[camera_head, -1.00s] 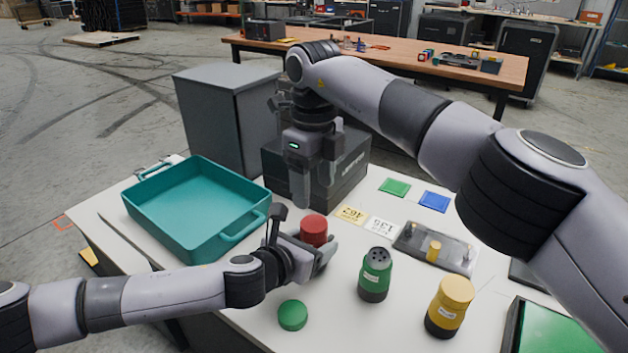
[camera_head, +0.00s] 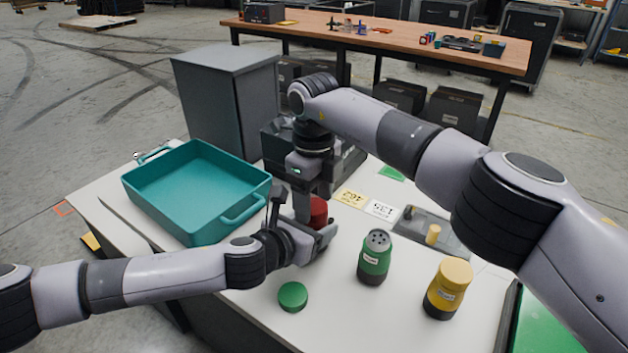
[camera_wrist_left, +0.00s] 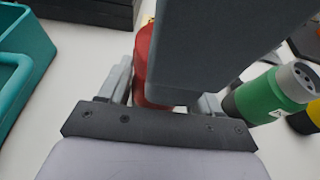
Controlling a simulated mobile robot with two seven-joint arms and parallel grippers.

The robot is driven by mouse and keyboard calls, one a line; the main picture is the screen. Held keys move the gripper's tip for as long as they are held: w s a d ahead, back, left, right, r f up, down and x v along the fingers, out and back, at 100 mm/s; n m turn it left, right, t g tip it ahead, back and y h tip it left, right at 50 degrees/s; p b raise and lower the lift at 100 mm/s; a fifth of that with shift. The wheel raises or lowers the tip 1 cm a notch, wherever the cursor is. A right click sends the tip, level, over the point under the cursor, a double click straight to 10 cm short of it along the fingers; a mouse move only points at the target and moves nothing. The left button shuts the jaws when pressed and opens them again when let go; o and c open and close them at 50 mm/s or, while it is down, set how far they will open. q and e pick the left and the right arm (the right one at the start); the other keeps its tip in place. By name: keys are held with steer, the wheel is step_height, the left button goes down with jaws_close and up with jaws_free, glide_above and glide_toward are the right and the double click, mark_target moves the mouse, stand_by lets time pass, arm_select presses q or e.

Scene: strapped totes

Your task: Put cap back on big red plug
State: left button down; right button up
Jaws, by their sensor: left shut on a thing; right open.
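The big red plug (camera_head: 318,213) stands upright on the white table. In the head view its upper part is red and partly hidden; in the left wrist view its red body (camera_wrist_left: 150,65) is half covered by a grey part in front. My left gripper (camera_head: 316,245) is shut on the red plug, low on its side. My right gripper (camera_head: 306,207) points down at the plug's top, fingers open; I cannot tell whether they touch it. A green plug (camera_head: 374,258) shows a top with holes, and a green cap (camera_head: 292,297) lies flat on the table.
A yellow plug (camera_head: 447,290) with a smooth top stands right of the green plug. A teal tray (camera_head: 238,222) is at the left, with a grey cabinet (camera_head: 225,105) behind. Number cards (camera_head: 380,209) and a grey plate (camera_head: 455,240) lie to the right.

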steer(key=shift+f, duration=0.4)
steer(key=c, duration=0.9)
steer(key=o, duration=1.3)
steer(key=shift+c, duration=0.2)
step_height(320, 180, up, 12)
arm_select(q)
steer(key=shift+c, duration=0.6)
jaws_free()
arm_select(e)
steer(key=shift+d, duration=0.1)
